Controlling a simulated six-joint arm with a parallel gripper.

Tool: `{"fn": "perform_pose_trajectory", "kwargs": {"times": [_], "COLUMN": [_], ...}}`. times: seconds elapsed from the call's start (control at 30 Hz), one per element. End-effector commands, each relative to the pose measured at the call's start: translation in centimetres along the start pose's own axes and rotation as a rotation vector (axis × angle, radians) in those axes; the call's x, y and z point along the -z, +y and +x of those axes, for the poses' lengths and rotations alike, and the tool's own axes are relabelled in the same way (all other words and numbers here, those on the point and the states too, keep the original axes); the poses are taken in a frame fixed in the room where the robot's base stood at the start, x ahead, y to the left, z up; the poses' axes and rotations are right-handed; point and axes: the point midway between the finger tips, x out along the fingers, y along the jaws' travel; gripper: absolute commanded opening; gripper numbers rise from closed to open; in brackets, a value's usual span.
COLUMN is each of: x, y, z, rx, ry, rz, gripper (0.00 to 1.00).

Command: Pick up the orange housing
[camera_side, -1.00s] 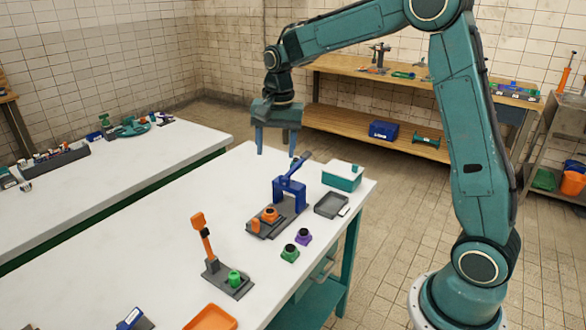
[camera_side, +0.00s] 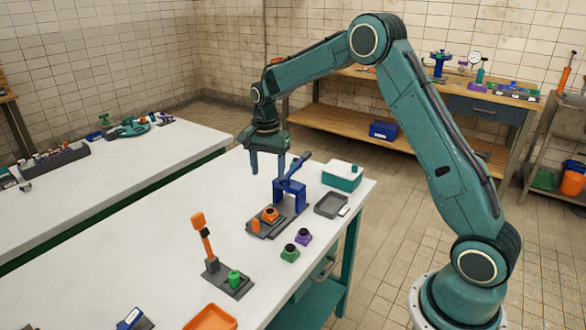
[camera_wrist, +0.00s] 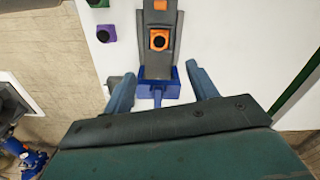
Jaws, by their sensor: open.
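The orange housing (camera_side: 270,214), with a dark round centre, sits on the grey base of the blue lever press (camera_side: 290,190). In the wrist view the housing (camera_wrist: 158,40) lies beyond the blue press frame (camera_wrist: 158,88), between the lines of my fingers. My gripper (camera_side: 268,168) is open and empty, pointing down above the table on the far side of the press. Its two fingers also show in the wrist view (camera_wrist: 159,72), one to each side of the press.
A smaller orange piece (camera_side: 255,225) is on the same base. Green (camera_side: 290,253) and purple (camera_side: 304,237) housings stand nearby. A grey tray (camera_side: 331,205), a teal box (camera_side: 342,176) and an orange-handled press (camera_side: 205,242) are on the white table.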

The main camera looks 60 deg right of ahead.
Motion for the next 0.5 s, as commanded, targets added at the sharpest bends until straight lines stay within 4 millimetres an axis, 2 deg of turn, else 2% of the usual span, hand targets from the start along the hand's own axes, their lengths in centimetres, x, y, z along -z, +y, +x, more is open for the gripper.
{"fn": "perform_pose_trajectory", "kwargs": {"times": [0.3,0.5], "x": [-0.1,-0.1], "y": [0.1,0.0], "z": [4.8,6.5], "rx": [-0.003,-0.001], "ry": [-0.001,0.0], "rz": [-0.001,-0.001], "gripper": [0.58,0.58]}}
